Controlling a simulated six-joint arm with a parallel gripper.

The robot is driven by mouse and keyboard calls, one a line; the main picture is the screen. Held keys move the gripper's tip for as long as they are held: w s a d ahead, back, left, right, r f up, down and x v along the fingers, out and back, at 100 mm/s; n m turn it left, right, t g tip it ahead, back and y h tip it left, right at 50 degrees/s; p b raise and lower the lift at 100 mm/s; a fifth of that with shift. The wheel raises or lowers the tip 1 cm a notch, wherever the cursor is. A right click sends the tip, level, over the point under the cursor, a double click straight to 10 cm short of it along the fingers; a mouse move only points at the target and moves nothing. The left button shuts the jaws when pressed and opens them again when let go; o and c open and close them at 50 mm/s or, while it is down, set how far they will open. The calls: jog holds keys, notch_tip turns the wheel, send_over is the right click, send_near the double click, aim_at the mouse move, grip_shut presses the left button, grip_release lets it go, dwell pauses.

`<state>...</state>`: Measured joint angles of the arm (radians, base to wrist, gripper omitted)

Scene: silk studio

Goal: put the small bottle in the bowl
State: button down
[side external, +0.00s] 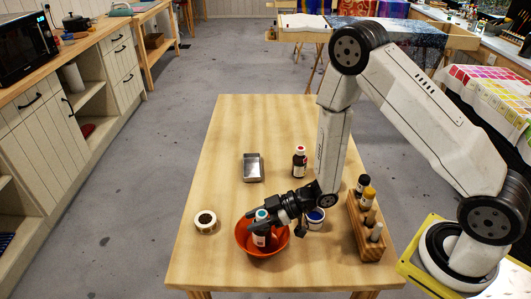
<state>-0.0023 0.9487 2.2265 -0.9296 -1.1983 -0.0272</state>
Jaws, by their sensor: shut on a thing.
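A small bottle (260,237) with a white and red label and a teal cap stands about upright over the orange bowl (241,248). Its lower part shows inside the bowl's outline; I cannot tell whether it touches the bowl's floor. My gripper (265,217) reaches in from the right and is shut on this bottle near its top. The bowl sits on the wooden table near its front edge. A second, dark bottle (299,163) with a white label and red cap stands farther back on the table.
A small jar of blue (316,214) and a wooden rack (368,245) with several bottles are to the right. The far part of the table (265,120) is clear.

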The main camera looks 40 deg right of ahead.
jog(key=shift+f, duration=0.55)
jog(key=shift+f, duration=0.1)
jog(key=shift+c, duration=1.6)
grip_release()
jog(key=v, duration=1.2)
jog(key=shift+r, duration=0.2)
jog(key=shift+w, duration=0.1)
